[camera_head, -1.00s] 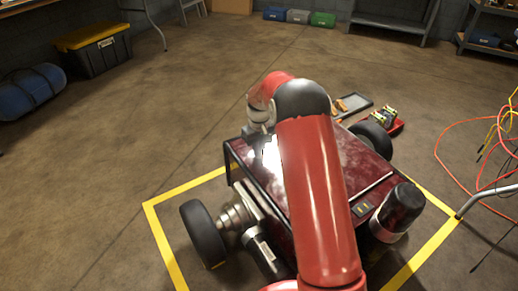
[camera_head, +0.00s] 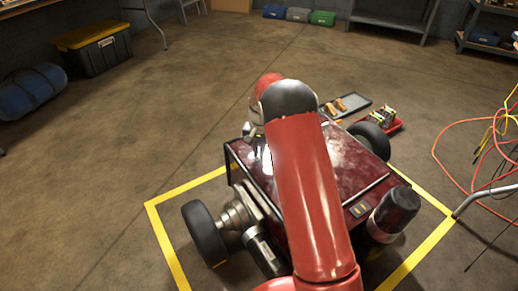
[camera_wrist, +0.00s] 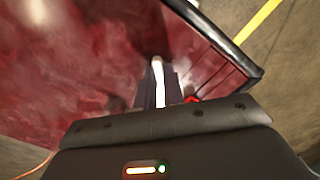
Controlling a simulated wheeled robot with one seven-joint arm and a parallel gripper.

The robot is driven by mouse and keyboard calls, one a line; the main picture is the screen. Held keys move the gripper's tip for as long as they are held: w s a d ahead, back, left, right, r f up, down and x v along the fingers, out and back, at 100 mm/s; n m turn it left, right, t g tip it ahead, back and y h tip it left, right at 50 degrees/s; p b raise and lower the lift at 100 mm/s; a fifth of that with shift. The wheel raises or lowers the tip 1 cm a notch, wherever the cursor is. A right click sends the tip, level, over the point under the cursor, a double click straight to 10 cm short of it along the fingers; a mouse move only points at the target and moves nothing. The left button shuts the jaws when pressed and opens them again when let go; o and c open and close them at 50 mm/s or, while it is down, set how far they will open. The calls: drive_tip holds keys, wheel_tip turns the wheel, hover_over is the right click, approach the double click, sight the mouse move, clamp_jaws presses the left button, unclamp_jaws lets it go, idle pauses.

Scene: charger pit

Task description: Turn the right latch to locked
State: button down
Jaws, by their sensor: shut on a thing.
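The dark red machine (camera_head: 345,160) with wheels stands inside a yellow floor outline. In the wrist view its glossy red lid (camera_wrist: 70,60) fills the left, with a black edge frame on the right. My gripper (camera_wrist: 160,85) reaches down at the lid near this frame, its dark fingers close together. A narrow pale strip, which looks like the handle of the right latch (camera_wrist: 158,76), shows between them. A small bright red piece (camera_wrist: 192,99) shows beside the fingers. My arm hides the gripper and the latch in the head view, and I cannot tell the latch's angle.
A grey tray (camera_head: 345,107) and a red tray (camera_head: 384,120) with small items lie on the floor behind the machine. Orange and yellow cables (camera_head: 470,150) hang at the right. A black bin with a yellow lid (camera_head: 92,45) stands far left.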

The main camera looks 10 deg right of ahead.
drive_tip(key=m+p, duration=0.1)
drive_tip(key=m, duration=0.3)
drive_tip(key=shift+r+m, duration=0.1)
drive_tip(key=shift+m, duration=0.2)
drive_tip(key=shift+m+p, duration=0.65)
drive_tip(key=shift+m, duration=1.65)
drive_tip(key=c, duration=1.5)
unclamp_jaws()
drive_tip(key=r, duration=0.6)
drive_tip(key=shift+d+r+p, duration=0.2)
drive_tip(key=shift+r+p, duration=0.1)
drive_tip(key=shift+r, duration=0.05)
drive_tip(key=shift+s+r, duration=0.1)
drive_tip(key=shift+r, duration=0.35)
